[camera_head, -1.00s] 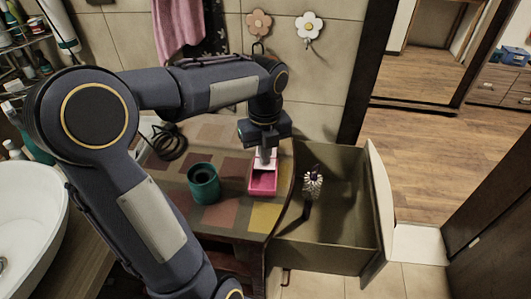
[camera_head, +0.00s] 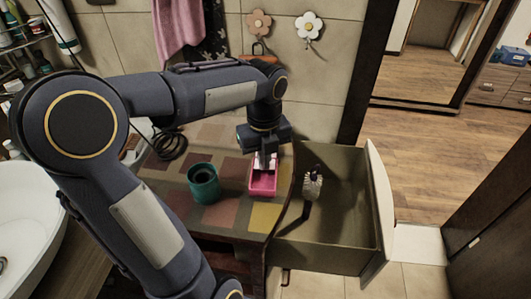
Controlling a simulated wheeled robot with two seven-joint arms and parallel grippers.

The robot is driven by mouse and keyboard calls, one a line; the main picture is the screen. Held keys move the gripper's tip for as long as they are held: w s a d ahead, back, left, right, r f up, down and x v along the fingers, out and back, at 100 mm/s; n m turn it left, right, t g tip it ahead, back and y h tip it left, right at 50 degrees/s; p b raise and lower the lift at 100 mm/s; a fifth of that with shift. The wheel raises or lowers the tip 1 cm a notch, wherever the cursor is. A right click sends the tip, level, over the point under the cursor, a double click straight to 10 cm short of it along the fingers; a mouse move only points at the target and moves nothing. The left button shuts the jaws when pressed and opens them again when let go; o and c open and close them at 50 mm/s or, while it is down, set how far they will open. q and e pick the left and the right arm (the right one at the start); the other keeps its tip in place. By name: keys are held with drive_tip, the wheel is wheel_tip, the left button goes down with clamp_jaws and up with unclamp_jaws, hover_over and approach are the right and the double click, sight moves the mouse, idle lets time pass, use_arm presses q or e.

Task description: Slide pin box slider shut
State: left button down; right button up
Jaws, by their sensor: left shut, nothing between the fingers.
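The pin box is a small pink box (camera_head: 262,183) on the checkered table top, near its right edge. Its near part is open and shows a dark pink inside. A pale, whitish part, which looks like the slider (camera_head: 260,162), lies at its far end, partly hidden by my gripper. My left gripper (camera_head: 265,162) points down over the far end of the box, with its fingers shut and empty. Its fingertips are at or very near the slider; I cannot tell whether they touch. My right gripper is not in view.
A teal cup (camera_head: 204,184) stands on the table (camera_head: 222,215) left of the box. An open drawer or bin (camera_head: 345,215) with a brush (camera_head: 312,184) in it is right of the table. A white basin (camera_head: 25,215) is at the left. Black cable coils (camera_head: 168,145) lie behind the cup.

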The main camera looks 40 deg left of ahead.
use_arm(q)
drive_tip(key=shift+s+d, duration=0.25)
drive_tip(key=shift+s, duration=0.1)
idle(0.3)
drive_tip(key=shift+s+d+f, duration=0.1)
drive_tip(key=shift+s+d, duration=0.1)
drive_tip(key=shift+s, duration=0.15)
drive_tip(key=shift+s, duration=0.1)
idle(0.3)
drive_tip(key=shift+s+d, duration=0.35)
drive_tip(key=shift+s, duration=0.05)
drive_tip(key=shift+s+d, duration=0.3)
drive_tip(key=shift+s, duration=0.15)
idle(0.7)
drive_tip(key=shift+s+d, duration=0.15)
drive_tip(key=shift+s, duration=0.1)
drive_tip(key=shift+s+d, duration=0.15)
drive_tip(key=shift+s, duration=0.1)
